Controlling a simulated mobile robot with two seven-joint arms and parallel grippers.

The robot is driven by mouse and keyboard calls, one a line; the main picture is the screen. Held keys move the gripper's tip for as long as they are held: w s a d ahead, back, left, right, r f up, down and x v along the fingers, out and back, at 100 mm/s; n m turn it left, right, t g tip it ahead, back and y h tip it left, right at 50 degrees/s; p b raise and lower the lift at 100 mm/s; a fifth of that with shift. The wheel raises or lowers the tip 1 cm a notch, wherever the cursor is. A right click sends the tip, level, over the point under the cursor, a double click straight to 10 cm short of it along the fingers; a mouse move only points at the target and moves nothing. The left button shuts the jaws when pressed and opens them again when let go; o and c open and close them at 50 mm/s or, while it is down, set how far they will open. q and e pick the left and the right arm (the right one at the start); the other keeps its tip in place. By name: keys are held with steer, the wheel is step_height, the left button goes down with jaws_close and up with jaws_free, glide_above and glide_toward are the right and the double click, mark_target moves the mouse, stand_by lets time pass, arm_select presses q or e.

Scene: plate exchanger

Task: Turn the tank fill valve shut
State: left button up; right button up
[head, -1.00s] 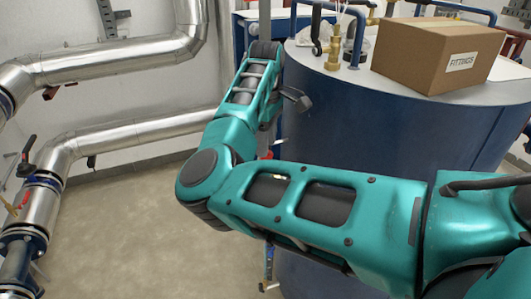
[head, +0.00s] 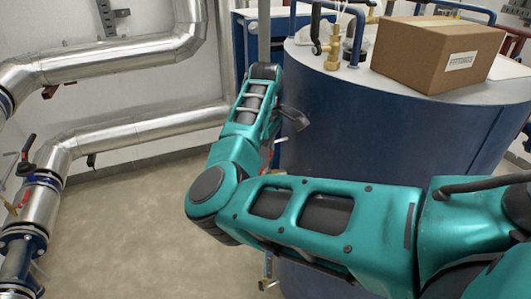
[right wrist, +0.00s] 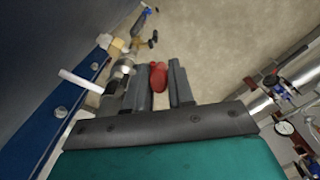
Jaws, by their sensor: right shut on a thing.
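The tank (head: 400,130) is a large dark blue cylinder with a pale top, right of centre in the head view. The fill valve shows as a red handle (right wrist: 158,76) in the right wrist view, beside metal fittings (right wrist: 122,68) near the tank wall. My right gripper (right wrist: 159,66) is shut on this red handle, with a dark finger on each side of it. In the head view my teal right arm crosses in front of the tank and hides most of the valve and the gripper's fingers. My left gripper is not in view.
A cardboard box (head: 440,52) and a brass fitting (head: 332,48) stand on the tank top. Silvery pipes (head: 130,135) run along the left wall, with a black-handled valve (head: 27,150). The floor (head: 120,230) between pipes and tank is clear.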

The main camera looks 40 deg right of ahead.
jaws_close()
steer(key=t+b, duration=0.1)
steer(key=s+d+f+t+y+b, duration=0.1)
steer(key=b, duration=0.1)
steer(key=s+t+y+b, duration=0.1)
steer(key=b, duration=0.1)
steer(key=shift+s+d+f+t, duration=0.25)
steer(key=shift+d+f+t, duration=0.05)
steer(key=o, duration=0.6)
jaws_free()
steer(key=shift+o, duration=0.2)
